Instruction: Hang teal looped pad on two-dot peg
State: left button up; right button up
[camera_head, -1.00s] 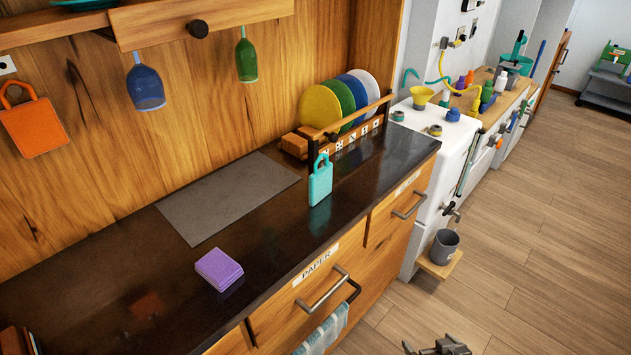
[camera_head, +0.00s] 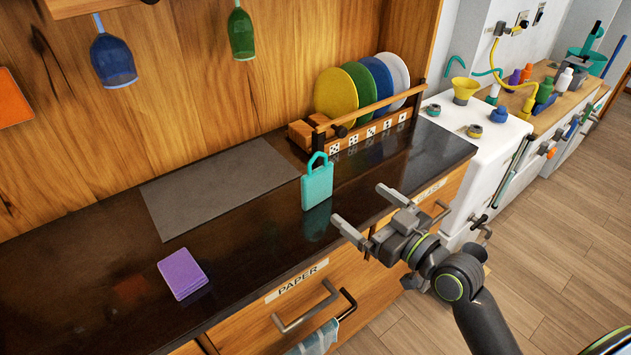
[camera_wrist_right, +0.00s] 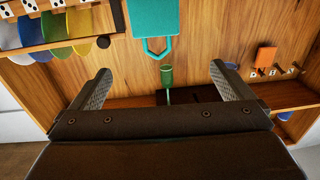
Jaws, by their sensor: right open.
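The teal looped pad (camera_head: 317,188) stands upright on the dark counter near its front edge, loop up, in the head view. In the right wrist view the picture is upside down, and the pad (camera_wrist_right: 155,18) is at the top with its loop pointing down. My right gripper (camera_head: 360,206) is open and empty, right of the pad and apart from it, its fingers pointing towards it. Dotted wall pegs (camera_wrist_right: 275,72) show small at the right wrist view's right; their dot counts are too small to read. An orange pad (camera_wrist_right: 265,57) hangs there. My left gripper is out of view.
A plate rack (camera_head: 365,135) with dotted tiles stands behind the pad. A purple block (camera_head: 183,274) and a grey mat (camera_head: 220,185) lie left. Blue (camera_head: 113,60) and green (camera_head: 241,33) glasses hang above. Counter around the pad is clear.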

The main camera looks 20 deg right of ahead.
jog(key=p, duration=0.2)
send_near(318, 169)
jog(key=a+x, duration=0.1)
jog(key=x, duration=0.5)
jog(key=p+x, duration=0.1)
jog(key=x, duration=0.2)
jog(key=shift+w+d+p, duration=0.2)
jog(key=shift+w+p, duration=0.2)
jog(key=shift+w, duration=0.05)
jog(key=shift+c, duration=0.4)
jog(key=c, duration=0.9)
notch_tip(318, 169, up, 10)
jog(key=shift+p, duration=0.35)
jog(key=shift+c, duration=0.2)
